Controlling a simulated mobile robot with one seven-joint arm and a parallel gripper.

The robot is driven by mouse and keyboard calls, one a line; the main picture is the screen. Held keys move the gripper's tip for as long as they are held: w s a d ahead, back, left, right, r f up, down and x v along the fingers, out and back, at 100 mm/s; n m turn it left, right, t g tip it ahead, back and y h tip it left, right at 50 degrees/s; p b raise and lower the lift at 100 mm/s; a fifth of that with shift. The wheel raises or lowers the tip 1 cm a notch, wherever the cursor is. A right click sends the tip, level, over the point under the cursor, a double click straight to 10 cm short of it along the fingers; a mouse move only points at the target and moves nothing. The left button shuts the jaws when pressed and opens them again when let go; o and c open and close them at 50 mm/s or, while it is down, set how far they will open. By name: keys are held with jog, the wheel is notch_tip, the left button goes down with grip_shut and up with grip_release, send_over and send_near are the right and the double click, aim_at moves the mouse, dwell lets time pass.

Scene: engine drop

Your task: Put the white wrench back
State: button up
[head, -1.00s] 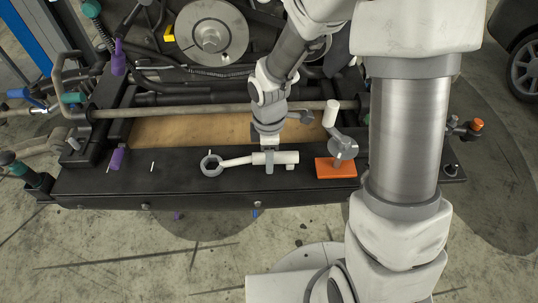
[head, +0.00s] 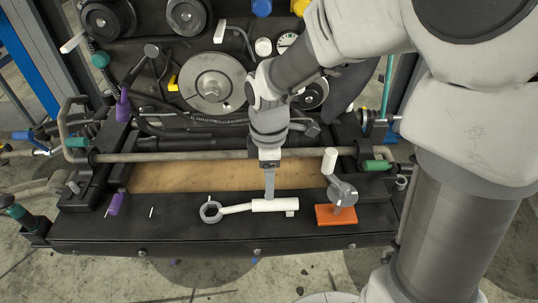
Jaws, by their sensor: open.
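The white wrench (head: 275,205) lies on the black front ledge (head: 110,228) of the engine bench. Its grey ring head (head: 210,211) is at the left and its thick white handle at the right. My gripper (head: 269,196) points down at the handle, its fingers at the handle's back upper edge. They look edge-on here, so the gap between them is hidden, and I cannot tell whether they touch the handle. The gripper is open and does not hold the wrench.
A grey crank with a white knob (head: 330,160) stands on an orange block (head: 336,215) right of the wrench. A metal bar (head: 200,156) crosses behind the ledge, over a wooden board (head: 190,177). Purple clamps (head: 116,203) are at the left. The ledge between them and the wrench is mostly clear.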

notch_tip(320, 180, up, 7)
jog(key=s+d+r+m+t, duration=0.5)
jog(key=s+d+r+m, duration=0.3)
jog(key=m, duration=0.9)
jog(key=shift+s+d+r+m+t, duration=0.15)
jog(key=shift+s+d+m+t, duration=0.15)
jog(key=shift+s+d, duration=1.35)
jog(key=shift+s+a, duration=0.35)
jog(key=shift+a, duration=0.05)
